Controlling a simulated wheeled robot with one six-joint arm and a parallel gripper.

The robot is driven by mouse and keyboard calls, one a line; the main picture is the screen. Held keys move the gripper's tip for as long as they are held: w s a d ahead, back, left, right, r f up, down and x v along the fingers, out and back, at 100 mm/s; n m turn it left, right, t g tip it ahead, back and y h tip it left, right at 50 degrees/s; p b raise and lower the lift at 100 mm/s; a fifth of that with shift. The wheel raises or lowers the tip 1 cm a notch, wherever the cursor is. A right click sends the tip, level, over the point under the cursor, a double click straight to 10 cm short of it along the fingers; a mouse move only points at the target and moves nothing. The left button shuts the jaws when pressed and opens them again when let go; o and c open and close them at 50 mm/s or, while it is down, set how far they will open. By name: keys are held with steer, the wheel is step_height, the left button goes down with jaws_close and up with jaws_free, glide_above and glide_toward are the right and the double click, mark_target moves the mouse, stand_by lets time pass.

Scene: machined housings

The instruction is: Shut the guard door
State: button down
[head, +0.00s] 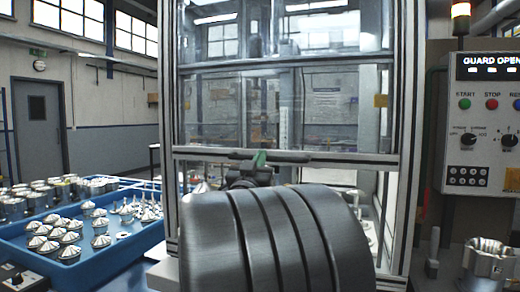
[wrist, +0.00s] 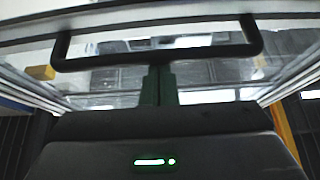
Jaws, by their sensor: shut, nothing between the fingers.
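The guard door is a clear panel in a metal frame (head: 330,158), whose lower rail crosses the middle of the head view. Below the rail the machine's front looks open, partly hidden by my arm. The door's black bar handle (wrist: 205,53) spans the wrist view near the top. My gripper (head: 259,158) is at the lower rail, its green fingers shut and empty. In the wrist view the fingertips (wrist: 158,70) meet the middle of the handle in the picture; whether they touch it I cannot tell.
A control panel (head: 485,125) at right reads "GUARD OPEN". A blue tray (head: 105,268) of several metal parts lies at left. A machined housing (head: 490,260) stands at lower right. Metal uprights flank the door.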

step_height(320, 180, down, 24)
steer(key=b, duration=1.5)
steer(key=shift+b, duration=0.3)
steer(key=shift+w, duration=0.1)
